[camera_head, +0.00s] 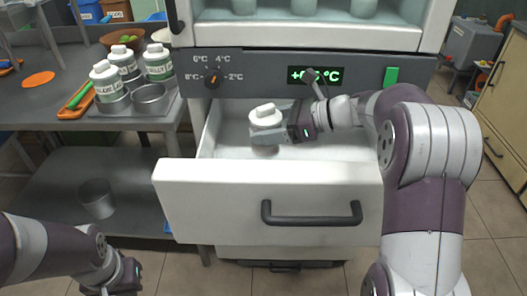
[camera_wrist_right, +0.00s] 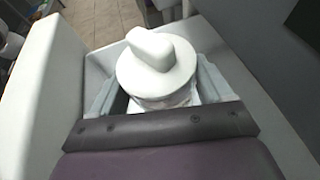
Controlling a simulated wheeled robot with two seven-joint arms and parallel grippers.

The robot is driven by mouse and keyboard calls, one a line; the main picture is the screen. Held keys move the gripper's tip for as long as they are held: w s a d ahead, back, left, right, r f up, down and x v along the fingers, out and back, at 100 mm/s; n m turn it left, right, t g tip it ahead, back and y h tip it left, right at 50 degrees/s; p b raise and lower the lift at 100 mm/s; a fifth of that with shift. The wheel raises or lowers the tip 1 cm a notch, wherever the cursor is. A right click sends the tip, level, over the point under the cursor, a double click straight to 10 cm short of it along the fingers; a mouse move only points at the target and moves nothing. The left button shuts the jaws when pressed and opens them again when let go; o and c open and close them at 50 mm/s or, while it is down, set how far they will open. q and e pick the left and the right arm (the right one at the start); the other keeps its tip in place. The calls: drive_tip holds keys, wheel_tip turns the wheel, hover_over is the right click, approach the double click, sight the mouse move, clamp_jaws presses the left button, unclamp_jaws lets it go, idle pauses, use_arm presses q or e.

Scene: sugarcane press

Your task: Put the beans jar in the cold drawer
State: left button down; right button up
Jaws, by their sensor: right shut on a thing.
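The cold drawer (camera_head: 270,200) is pulled open below the control panel, with a white front and a dark handle. A jar with a white knobbed lid (camera_head: 265,115) is inside the drawer's opening, near its left side. My right gripper (camera_head: 275,134) reaches in from the right and is shut on this jar. In the right wrist view the jar's lid (camera_wrist_right: 155,65) stands between the two grey fingers, within the drawer walls. The jar's label is hidden. My left gripper (camera_head: 122,285) is low at the bottom left, away from the drawer; its fingers are not clearly visible.
Several white-lidded jars with green labels (camera_head: 106,80) stand on the left counter beside a metal cup (camera_head: 150,98) and an orange tray (camera_head: 78,100). A bowl (camera_head: 122,37) is behind. The panel (camera_head: 300,75) overhangs the drawer's rear. A metal pot (camera_head: 97,198) is on the lower shelf.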

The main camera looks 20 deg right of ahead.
sight(262, 153)
drive_tip(key=shift+b+x, duration=0.3)
drive_tip(key=shift+x, duration=0.8)
drive_tip(key=shift+s+d+f, duration=0.1)
drive_tip(key=shift+d+f, duration=0.05)
drive_tip(key=shift+f, duration=0.65)
wheel_tip(262, 153, down, 4)
drive_tip(key=shift+f+b, duration=0.15)
drive_tip(key=shift+b, duration=0.85)
drive_tip(key=shift+f, duration=0.2)
drive_tip(key=shift+r, duration=0.1)
drive_tip(key=shift+f+b, duration=0.65)
drive_tip(key=shift+b, duration=0.15)
